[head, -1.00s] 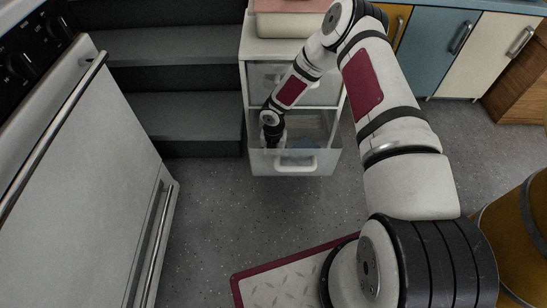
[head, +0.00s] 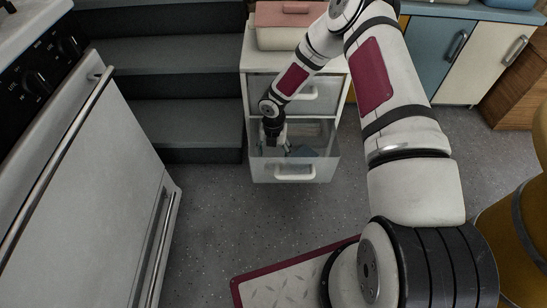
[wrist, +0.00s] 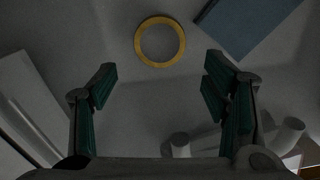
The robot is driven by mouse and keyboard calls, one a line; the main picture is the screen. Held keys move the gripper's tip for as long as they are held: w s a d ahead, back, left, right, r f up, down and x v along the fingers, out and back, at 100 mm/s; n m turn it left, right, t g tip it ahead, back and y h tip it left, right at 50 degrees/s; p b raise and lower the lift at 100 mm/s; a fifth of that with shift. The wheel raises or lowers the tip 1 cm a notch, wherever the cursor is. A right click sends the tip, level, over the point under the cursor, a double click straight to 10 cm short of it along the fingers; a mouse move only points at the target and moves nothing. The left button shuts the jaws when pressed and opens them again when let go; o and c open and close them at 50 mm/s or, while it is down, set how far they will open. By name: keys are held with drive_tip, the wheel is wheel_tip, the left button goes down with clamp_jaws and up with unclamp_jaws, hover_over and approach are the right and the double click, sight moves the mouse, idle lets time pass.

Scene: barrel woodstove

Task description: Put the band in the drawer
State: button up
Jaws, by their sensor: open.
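The yellow ring-shaped band (wrist: 160,42) lies flat on a grey surface in the wrist view, apparently the drawer floor. It is beyond my open fingertips and touches neither. My gripper (wrist: 158,80) is open and empty. In the head view my gripper (head: 274,142) points down into the left part of the open drawer (head: 296,171), the lower one of a white cabinet. I cannot make out the band in the head view.
A closed drawer (head: 310,96) is above. A white oven (head: 95,185) stands left, dark steps (head: 190,85) behind. Speckled floor (head: 235,225) is clear in front.

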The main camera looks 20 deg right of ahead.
wheel_tip(320, 180, up, 4)
drive_tip(key=shift+r+p, duration=0.15)
drive_tip(key=shift+p, duration=0.45)
